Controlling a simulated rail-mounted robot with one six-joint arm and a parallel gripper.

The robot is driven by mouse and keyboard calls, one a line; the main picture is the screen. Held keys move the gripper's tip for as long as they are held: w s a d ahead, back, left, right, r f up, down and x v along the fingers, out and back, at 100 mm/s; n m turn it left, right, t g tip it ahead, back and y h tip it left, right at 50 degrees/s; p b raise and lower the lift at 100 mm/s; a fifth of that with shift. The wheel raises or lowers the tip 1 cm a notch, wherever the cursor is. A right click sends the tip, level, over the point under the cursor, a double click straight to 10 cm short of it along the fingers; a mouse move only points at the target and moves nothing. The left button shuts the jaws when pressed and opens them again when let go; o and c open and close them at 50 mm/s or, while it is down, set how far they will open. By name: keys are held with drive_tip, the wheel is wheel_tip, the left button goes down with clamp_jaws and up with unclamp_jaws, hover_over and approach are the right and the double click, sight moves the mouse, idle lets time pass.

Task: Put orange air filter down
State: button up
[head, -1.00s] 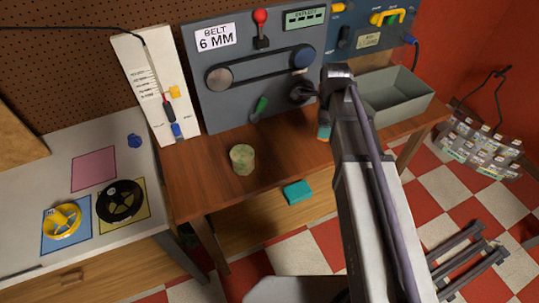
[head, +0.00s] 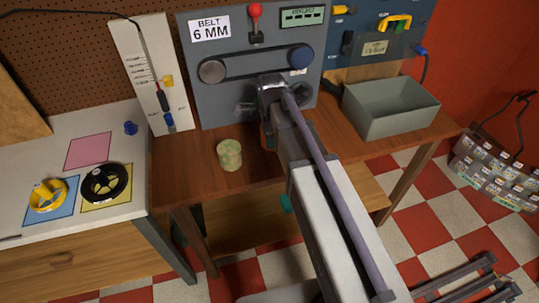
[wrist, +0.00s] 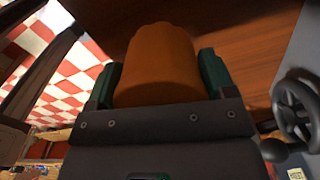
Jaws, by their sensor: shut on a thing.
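The orange air filter (wrist: 160,55) is a ribbed cylinder held between the two teal fingers of my gripper (wrist: 158,82) in the wrist view. In that view the brown wooden bench top (wrist: 250,35) lies behind it. In the head view my arm hides most of the gripper, and only a sliver of orange (head: 267,137) shows over the bench top (head: 190,172), in front of the belt panel. I cannot tell whether the filter touches the bench.
A pale green mottled cylinder (head: 229,155) stands on the bench left of my gripper. A grey open bin (head: 385,118) stands at the right. The belt panel (head: 222,100) rises behind, with a handwheel. A white table (head: 120,210) at the left holds yellow and black rotors.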

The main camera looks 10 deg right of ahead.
drive_tip(key=shift+f+b, duration=1.95)
drive_tip(key=shift+f, duration=0.7)
drive_tip(key=o, duration=0.9)
drive_tip(key=shift+r, duration=0.1)
drive_tip(key=shift+r, duration=0.15)
wheel_tip(320, 180, up, 12)
drive_tip(key=p, duration=1.3)
drive_tip(key=shift+r, duration=0.2)
drive_tip(key=shift+s+f, duration=0.15)
drive_tip(key=shift+s, duration=0.05)
drive_tip(key=s+n, duration=0.4)
drive_tip(key=n, duration=0.2)
drive_tip(key=s+n, duration=0.5)
drive_tip(key=n, duration=0.2)
drive_tip(key=s+n, duration=0.5)
drive_tip(key=n, duration=0.2)
drive_tip(key=shift+d, duration=0.25)
